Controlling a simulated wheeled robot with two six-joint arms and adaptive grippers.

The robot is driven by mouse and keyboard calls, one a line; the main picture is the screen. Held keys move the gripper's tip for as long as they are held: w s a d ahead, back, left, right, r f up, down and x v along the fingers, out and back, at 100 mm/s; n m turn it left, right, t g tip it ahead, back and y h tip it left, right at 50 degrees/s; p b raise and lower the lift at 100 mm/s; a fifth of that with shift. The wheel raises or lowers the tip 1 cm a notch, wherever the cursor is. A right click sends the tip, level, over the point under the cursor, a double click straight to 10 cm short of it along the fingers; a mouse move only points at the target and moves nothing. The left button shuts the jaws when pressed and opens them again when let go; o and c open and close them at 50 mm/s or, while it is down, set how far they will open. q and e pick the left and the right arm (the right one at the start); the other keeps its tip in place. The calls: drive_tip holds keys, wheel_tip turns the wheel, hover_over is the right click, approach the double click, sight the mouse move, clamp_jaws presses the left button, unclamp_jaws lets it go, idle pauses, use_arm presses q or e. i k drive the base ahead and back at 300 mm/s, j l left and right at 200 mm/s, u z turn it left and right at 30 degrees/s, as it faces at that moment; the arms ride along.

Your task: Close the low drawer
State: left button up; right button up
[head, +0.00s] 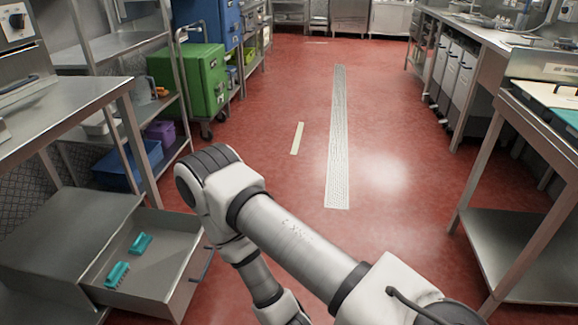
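The low drawer (187,277) is pulled open at the lower left, under the steel counter. It is a grey metal box with a dark handle (202,263) on its front panel. Two teal brush-like items, one nearer (117,275) and one farther (141,243), lie on its floor. My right arm comes in from the lower right, bends just beyond the drawer's front, and runs down out of the picture. Neither of my grippers is in view, so I cannot see whether either one touches the drawer.
A steel counter (62,103) stands above the drawer. Behind it are a shelf with a blue bin (128,163) and a green wheeled cabinet (190,82). A steel table (535,250) stands at the right. The red floor (390,130) between is clear.

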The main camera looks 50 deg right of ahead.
sight(161, 283)
drive_tip(key=z, duration=0.8)
drive_tip(key=i+l, duration=0.15)
drive_tip(key=i, duration=0.25)
drive_tip(key=i+l, duration=0.15)
drive_tip(key=i, duration=0.2)
drive_tip(key=i+l+u, duration=0.1)
drive_tip(key=i, duration=0.3)
drive_tip(key=l, duration=0.1)
